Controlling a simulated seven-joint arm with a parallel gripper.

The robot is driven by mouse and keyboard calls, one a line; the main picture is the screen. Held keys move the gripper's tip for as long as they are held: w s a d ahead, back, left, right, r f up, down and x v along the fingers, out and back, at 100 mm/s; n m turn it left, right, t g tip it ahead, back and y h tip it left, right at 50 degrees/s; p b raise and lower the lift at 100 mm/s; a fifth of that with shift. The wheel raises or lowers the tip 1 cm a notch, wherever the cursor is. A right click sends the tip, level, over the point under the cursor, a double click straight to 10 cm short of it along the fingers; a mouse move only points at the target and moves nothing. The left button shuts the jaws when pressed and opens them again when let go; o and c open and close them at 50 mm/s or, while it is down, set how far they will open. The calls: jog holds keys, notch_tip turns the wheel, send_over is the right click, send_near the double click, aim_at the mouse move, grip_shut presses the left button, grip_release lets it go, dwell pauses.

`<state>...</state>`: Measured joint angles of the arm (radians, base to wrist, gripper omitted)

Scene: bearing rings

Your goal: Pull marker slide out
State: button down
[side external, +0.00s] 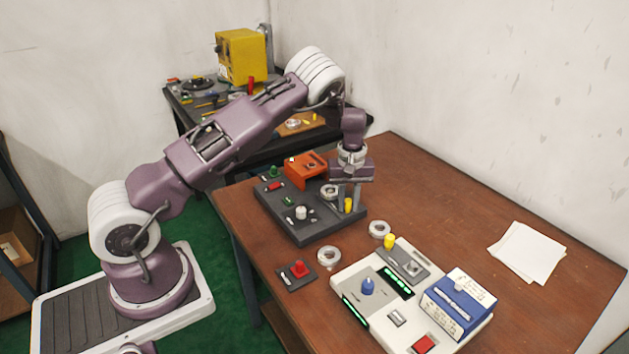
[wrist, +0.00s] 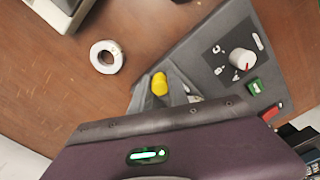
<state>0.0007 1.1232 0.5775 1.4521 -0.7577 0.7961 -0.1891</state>
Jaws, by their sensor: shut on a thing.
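A yellow knob (side external: 348,204) stands at the right corner of the dark control box (side external: 305,230); I take it to be the marker slide's handle. It also shows in the wrist view (wrist: 159,84), with grey finger parts beside and below it. My gripper (side external: 345,199) points down over that corner and is shut on the yellow knob. The fingers hide the knob's base and most of any slide under it. A second yellow knob (side external: 389,241) stands on a grey plate on the white control box (side external: 345,283), apart from my gripper.
An orange block (side external: 305,166) and a metal ring (side external: 329,191) are on the dark box. Two loose rings (side external: 379,228) (side external: 329,257) and a red button box (side external: 297,274) lie on the wooden table (side external: 440,190). Paper sheets (side external: 527,251) lie at right. The table's back right is clear.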

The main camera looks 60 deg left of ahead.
jog(key=shift+d, duration=0.5)
jog(key=c, duration=1.4)
grip_release()
jog(key=shift+c, duration=0.2)
jog(key=shift+a, duration=0.1)
jog(key=shift+r, duration=0.1)
jog(key=shift+a+r, duration=0.1)
jog(key=shift+r, duration=3.3)
